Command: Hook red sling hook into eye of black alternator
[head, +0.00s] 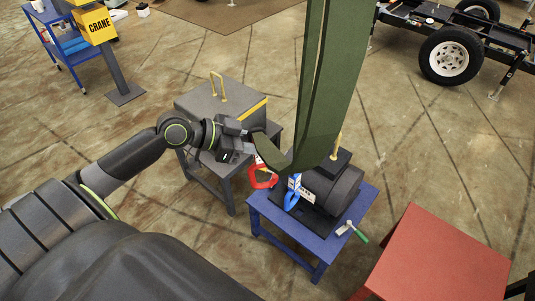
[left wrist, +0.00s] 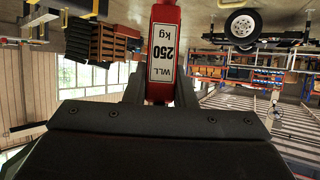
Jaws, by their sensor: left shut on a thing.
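My left gripper (head: 246,142) is shut on the red sling hook, beside the large green piece. The red hook (head: 263,178) hangs below the fingers, left of the alternator and apart from it. In the left wrist view the hook's red shank (left wrist: 163,50), labelled WLL 250 kg, sits between the fingers (left wrist: 160,92). The black alternator (head: 332,186) sits on a blue stand (head: 283,233). A yellow eye (head: 337,147) stands up at its top rear, partly hidden by the green piece. My right gripper is not in view.
The long green piece (head: 325,85) comes down from above, between gripper and alternator. A grey stand bears a grey block (head: 215,103) with a yellow handle. A green-handled tool (head: 353,231) lies on the blue stand. A red box (head: 440,258) stands at the right.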

